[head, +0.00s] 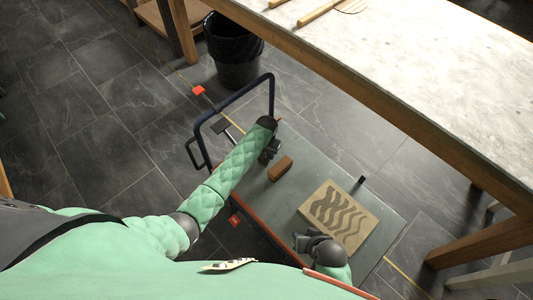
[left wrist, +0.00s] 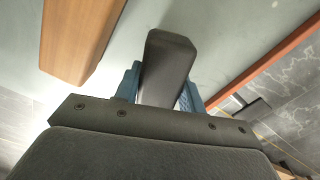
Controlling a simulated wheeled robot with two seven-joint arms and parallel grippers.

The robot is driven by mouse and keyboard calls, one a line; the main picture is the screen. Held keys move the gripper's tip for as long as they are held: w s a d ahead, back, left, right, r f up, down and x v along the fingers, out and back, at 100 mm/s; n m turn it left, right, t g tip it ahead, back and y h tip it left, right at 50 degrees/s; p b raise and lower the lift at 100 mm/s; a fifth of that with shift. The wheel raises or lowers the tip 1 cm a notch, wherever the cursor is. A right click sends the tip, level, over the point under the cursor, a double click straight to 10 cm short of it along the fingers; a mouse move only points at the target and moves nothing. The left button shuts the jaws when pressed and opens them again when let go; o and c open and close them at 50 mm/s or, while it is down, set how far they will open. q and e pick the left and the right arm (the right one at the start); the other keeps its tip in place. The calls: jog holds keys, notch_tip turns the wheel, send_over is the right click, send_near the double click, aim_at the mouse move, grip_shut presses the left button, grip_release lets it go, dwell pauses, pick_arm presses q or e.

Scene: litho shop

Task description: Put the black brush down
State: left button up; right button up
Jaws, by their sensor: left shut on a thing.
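In the left wrist view a black brush (left wrist: 168,62) with a smooth dark body is clamped between the blue fingers of my left gripper (left wrist: 160,90). The grey cart top shows behind it; whether the brush touches it I cannot tell. In the head view my left gripper (head: 268,152) is over the far left part of the cart top (head: 312,163), and its dark shape hides most of the brush. My right gripper (head: 306,243) is low over the near side of the cart, by the wavy-patterned block; its fingers do not show clearly.
A brown wooden block (head: 280,168) lies just right of my left gripper. A tan block with dark waves (head: 338,217) lies on the cart nearer me. A small black item (head: 361,181) is at the cart's far edge. A marble-topped table (head: 430,70) and black bin (head: 235,55) stand beyond.

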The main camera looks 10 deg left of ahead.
pick_arm(q)
jog(key=shift+f, duration=0.25)
jog(key=o, duration=1)
jog(key=shift+c, duration=0.2)
